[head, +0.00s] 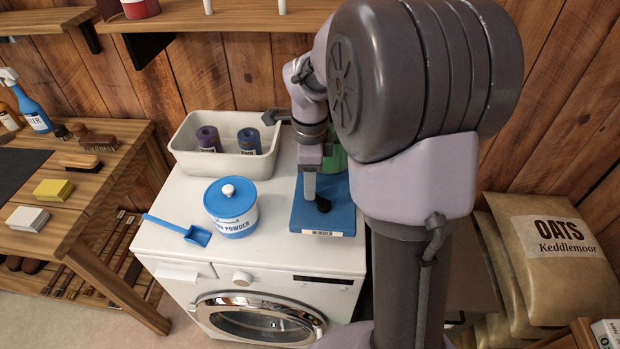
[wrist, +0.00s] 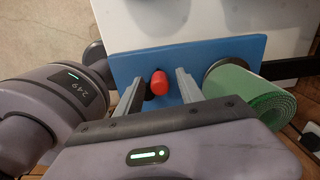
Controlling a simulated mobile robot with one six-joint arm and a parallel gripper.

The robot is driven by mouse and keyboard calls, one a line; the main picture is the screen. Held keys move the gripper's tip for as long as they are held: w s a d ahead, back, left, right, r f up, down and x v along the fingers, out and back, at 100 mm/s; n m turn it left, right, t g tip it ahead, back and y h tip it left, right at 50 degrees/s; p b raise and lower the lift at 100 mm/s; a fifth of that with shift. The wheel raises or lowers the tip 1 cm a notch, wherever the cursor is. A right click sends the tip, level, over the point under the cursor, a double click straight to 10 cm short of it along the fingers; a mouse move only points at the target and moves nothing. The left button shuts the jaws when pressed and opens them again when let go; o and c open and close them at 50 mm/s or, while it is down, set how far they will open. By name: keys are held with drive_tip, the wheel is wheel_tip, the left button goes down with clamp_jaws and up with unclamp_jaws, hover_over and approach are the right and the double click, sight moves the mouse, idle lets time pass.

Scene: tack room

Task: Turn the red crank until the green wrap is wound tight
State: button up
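The red crank handle (wrist: 159,84) stands up from a blue board (wrist: 118,66) in the wrist view. My gripper (wrist: 160,77) is open with one finger on each side of the handle, and a gap shows on both sides. The green wrap (wrist: 243,96) is a roll at the right end of the board, with loose spiral layers at its edge. In the head view the blue board (head: 301,214) lies on the white washing machine with my gripper (head: 309,185) over it. There the green wrap (head: 336,161) is partly hidden behind my arm, and the red handle is hidden.
A blue-lidded powder tub (head: 231,203) and a blue scoop (head: 190,231) stand left of the board on the washing machine (head: 270,259). A cream bin (head: 225,160) with purple and blue rolls is behind them. Oats sacks (head: 560,255) are at the right.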

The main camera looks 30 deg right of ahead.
wheel_tip(320, 180, up, 18)
drive_tip(key=p, duration=0.7)
drive_tip(key=shift+f, duration=0.25)
